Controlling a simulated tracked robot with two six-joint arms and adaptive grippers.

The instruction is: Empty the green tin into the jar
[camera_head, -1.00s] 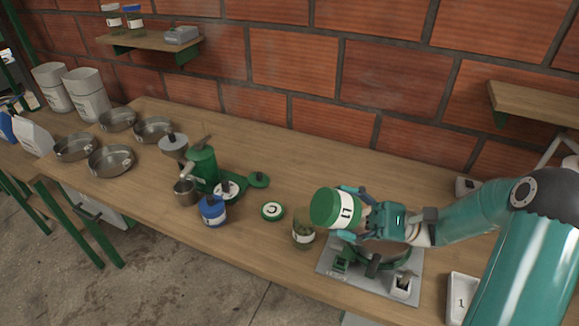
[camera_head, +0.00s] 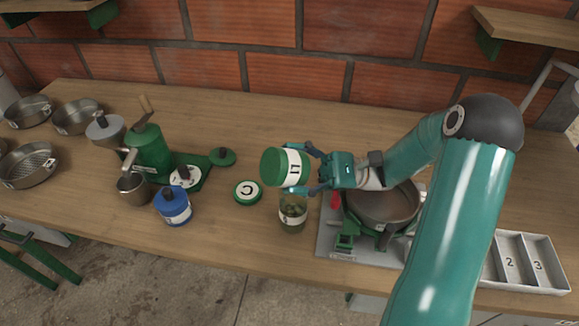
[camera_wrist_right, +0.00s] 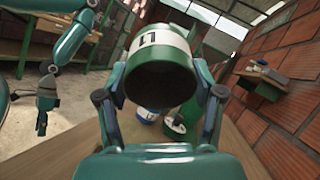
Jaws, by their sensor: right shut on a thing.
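The green tin (camera_head: 285,167), with a white L1 label, is held on its side in my right gripper (camera_head: 305,168), which is shut around it. Its green end points left. It is above the glass jar (camera_head: 292,215), apart from it or just overlapping its top in the picture. The jar stands upright on the bench with some greenish-brown contents low inside. In the right wrist view the tin (camera_wrist_right: 160,65) shows a dark round end between the fingers; whether anything is inside cannot be told. My left gripper (camera_wrist_right: 47,100) shows small and dark at the left of that view.
A green lid marked C (camera_head: 247,191) lies left of the jar. A blue tin (camera_head: 173,206) and a green grinder (camera_head: 148,150) stand farther left. A scale with a pan (camera_head: 385,205) is close right of the jar. A numbered tray (camera_head: 525,262) lies at the right.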

